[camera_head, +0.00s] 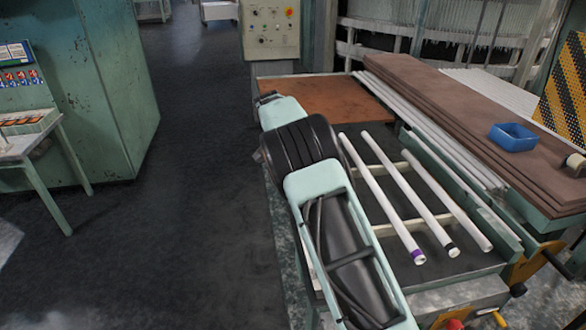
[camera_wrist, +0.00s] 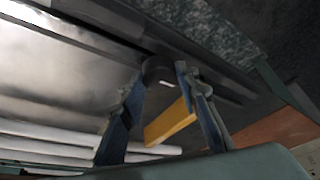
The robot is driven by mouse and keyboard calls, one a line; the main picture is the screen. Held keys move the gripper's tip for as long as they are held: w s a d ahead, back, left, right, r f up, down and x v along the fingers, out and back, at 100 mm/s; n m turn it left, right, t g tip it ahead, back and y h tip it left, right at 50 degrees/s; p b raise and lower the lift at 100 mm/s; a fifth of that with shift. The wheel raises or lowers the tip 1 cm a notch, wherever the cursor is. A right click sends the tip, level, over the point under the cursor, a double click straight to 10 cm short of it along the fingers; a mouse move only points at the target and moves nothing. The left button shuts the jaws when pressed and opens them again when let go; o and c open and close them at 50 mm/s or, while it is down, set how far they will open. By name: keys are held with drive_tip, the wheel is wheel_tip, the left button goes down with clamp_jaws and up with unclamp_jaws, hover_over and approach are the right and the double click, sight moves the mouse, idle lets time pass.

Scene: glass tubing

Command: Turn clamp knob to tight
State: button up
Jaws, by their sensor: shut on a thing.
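In the wrist view my gripper (camera_wrist: 160,80) has its two blue fingers on either side of a dark, rounded piece, which looks like the clamp knob (camera_wrist: 158,68). The gripper is shut on it. A flat yellow-orange bar (camera_wrist: 172,124) lies tilted between the fingers, below the knob in the picture. The knob's turning position and its marks cannot be made out. In the head view my arm covers the left side of the bench, and neither the gripper nor the knob shows there.
Several white glass tubes (camera_head: 425,205) lie on the bench, and tubes (camera_wrist: 60,145) show at the wrist view's lower left. Brown boards (camera_head: 470,120) with a blue tray (camera_head: 513,137) are at the right. A control box (camera_head: 270,28) stands behind.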

drive_tip(key=shift+m, duration=0.3)
drive_tip(key=o, duration=1.2)
drive_tip(key=shift+c, duration=0.2)
drive_tip(key=v, duration=1.2)
drive_tip(key=shift+w+r, duration=0.1)
drive_tip(key=shift+w, duration=0.05)
